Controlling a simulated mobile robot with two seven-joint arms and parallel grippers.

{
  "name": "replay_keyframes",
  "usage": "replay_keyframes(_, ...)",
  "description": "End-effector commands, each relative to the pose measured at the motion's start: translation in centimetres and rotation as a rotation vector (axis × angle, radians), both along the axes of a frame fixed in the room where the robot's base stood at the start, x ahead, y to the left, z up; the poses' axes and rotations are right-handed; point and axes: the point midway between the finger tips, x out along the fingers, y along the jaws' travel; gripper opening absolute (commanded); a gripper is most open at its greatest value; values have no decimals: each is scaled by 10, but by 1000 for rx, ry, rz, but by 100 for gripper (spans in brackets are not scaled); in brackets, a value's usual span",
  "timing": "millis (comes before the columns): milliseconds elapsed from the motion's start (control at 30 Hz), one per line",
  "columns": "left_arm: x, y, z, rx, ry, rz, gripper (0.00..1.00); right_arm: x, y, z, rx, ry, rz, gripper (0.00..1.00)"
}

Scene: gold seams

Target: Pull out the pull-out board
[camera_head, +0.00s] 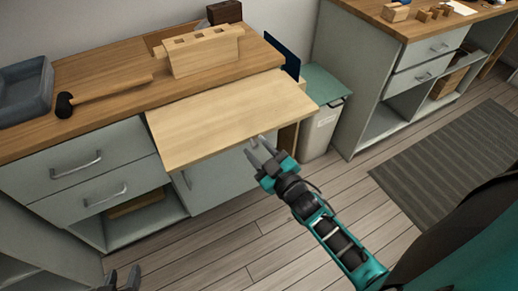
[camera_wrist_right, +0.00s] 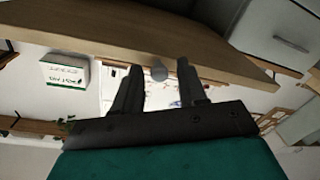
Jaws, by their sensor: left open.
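The pull-out board (camera_head: 225,115) is a pale wooden slab that juts out flat from under the worktop. In the right wrist view its wooden edge (camera_wrist_right: 90,38) runs across the top. A small grey round knob (camera_wrist_right: 159,72) sits at this edge. My right gripper (camera_head: 260,147) is at the board's front right edge. Its fingers are apart, with the knob showing in the gap between their tips and visible space on both sides. My left gripper (camera_head: 122,279) is open and empty at the bottom left, low and away from the board; its arm is out of view.
On the worktop (camera_head: 100,75) are a mallet (camera_head: 105,96), a blue-grey tray (camera_head: 25,92) and a slotted wooden block (camera_head: 203,50). Drawers (camera_head: 80,165) lie left of the board. A bin (camera_head: 320,125) stands to the right. The floor in front is clear.

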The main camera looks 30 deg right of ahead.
Motion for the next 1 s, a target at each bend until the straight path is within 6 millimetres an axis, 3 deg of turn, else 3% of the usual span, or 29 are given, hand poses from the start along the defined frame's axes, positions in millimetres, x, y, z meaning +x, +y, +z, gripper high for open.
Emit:
replay_keyframes(267,-3,1,-2,1,7,0,43,0,0,0,0,0,-1,46)
replay_keyframes(433,-5,1,-2,2,10,0,43,-13,-2,-1,0,3,-1,46)
replay_keyframes(800,-5,1,0,3,9,0,43,-89,-11,-1,0,4,-1,46)
replay_keyframes(1000,-5,2,-1,4,10,0,43,-118,-14,0,1,2,-1,46)
